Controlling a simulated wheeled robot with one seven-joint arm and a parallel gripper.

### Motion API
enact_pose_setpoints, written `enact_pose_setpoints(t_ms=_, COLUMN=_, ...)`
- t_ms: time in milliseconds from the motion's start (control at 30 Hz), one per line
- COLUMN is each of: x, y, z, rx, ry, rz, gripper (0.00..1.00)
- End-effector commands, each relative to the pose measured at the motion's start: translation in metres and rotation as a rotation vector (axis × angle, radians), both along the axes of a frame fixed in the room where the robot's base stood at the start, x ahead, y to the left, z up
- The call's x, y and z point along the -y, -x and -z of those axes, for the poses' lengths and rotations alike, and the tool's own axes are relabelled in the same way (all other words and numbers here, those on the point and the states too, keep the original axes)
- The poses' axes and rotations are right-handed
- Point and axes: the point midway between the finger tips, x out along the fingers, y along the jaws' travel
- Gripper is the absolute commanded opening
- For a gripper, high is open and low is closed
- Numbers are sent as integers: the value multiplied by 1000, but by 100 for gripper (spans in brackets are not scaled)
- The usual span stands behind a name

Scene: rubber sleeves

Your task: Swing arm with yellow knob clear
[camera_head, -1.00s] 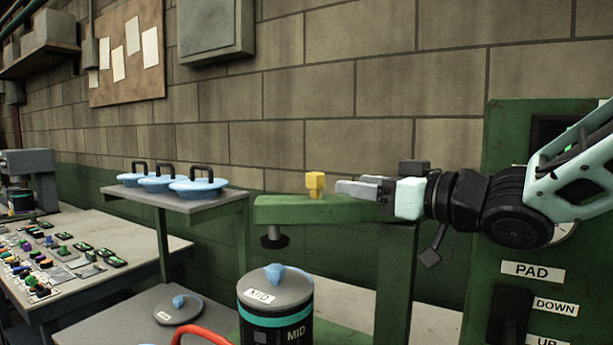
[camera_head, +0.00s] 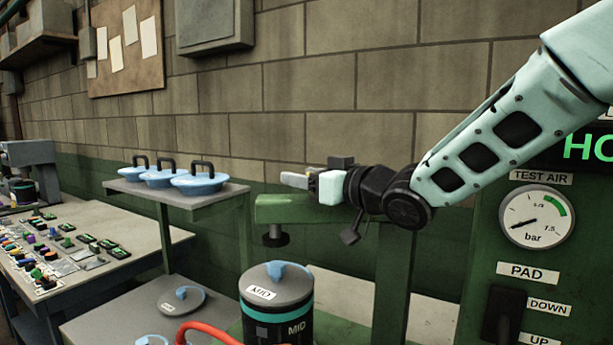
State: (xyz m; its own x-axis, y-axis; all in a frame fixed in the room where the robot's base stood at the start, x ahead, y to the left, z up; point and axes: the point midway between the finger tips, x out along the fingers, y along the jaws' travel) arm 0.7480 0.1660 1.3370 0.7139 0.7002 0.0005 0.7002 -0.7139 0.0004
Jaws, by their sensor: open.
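The green swing arm (camera_head: 272,213) is a horizontal beam on a green post, with a dark round pad hanging under its left end, above and behind the lidded canister marked MID (camera_head: 277,318). My gripper (camera_head: 287,179) points left just above the beam, with its fingers over the beam's left half. The yellow knob does not show clearly; my gripper covers the place where it stands on the beam. The jaws are open, though their gap is hard to see from the side. Whether the fingers lie around the knob or in front of it, I cannot tell.
A shelf (camera_head: 222,197) with several blue lids stands left of the beam. A control panel with a gauge (camera_head: 538,216) is at the right. A red hose (camera_head: 207,329) lies at the bottom front. A cluttered bench (camera_head: 120,222) is at the left.

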Motion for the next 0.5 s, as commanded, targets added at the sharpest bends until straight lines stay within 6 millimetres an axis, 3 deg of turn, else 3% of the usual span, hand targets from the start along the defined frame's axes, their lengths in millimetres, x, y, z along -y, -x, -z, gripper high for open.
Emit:
enact_pose_setpoints(t_ms=67, x=0, y=0, z=0, rx=0, ry=0, rz=0, gripper=49)
enact_pose_setpoints(t_ms=233, x=0, y=0, z=0, rx=0, ry=0, rz=0, gripper=2)
enact_pose_setpoints(t_ms=500, x=2, y=9, z=-2, rx=1, ry=1, rz=-51, gripper=0)
